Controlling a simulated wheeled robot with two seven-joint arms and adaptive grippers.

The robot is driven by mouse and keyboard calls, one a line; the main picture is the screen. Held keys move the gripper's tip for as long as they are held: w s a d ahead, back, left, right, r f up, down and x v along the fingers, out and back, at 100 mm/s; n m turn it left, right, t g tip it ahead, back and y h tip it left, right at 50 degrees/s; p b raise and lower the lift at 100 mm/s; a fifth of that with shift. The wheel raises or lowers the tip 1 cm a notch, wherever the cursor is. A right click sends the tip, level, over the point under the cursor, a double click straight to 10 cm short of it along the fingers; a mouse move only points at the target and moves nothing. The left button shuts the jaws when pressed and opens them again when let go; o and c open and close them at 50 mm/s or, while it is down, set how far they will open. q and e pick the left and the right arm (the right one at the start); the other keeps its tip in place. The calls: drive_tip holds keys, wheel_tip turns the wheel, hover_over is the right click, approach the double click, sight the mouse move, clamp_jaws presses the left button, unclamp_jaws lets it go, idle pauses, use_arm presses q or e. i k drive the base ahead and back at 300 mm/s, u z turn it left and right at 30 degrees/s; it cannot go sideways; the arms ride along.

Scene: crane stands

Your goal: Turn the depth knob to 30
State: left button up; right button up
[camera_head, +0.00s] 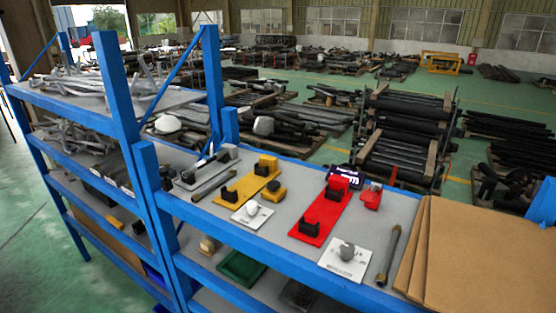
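Two white square plates with round knobs lie on the blue rack's grey top shelf. One has a pale knob (252,208) near the middle of the shelf. The other has a grey knob (347,251) nearer the front right. Labels and scale marks are too small to read, so I cannot tell which is the depth knob or where either is set. Neither of my grippers is in view.
A yellow fixture (247,184) and a red fixture (323,214), both with black blocks, lie behind the plates. A metal rod (389,255) and brown boards (490,262) are at right. A blue post (158,205) rises at left.

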sight(252, 207)
drive_tip(key=z, duration=0.6)
drive_tip(key=k, duration=1.4)
drive_tip(key=u, duration=0.35)
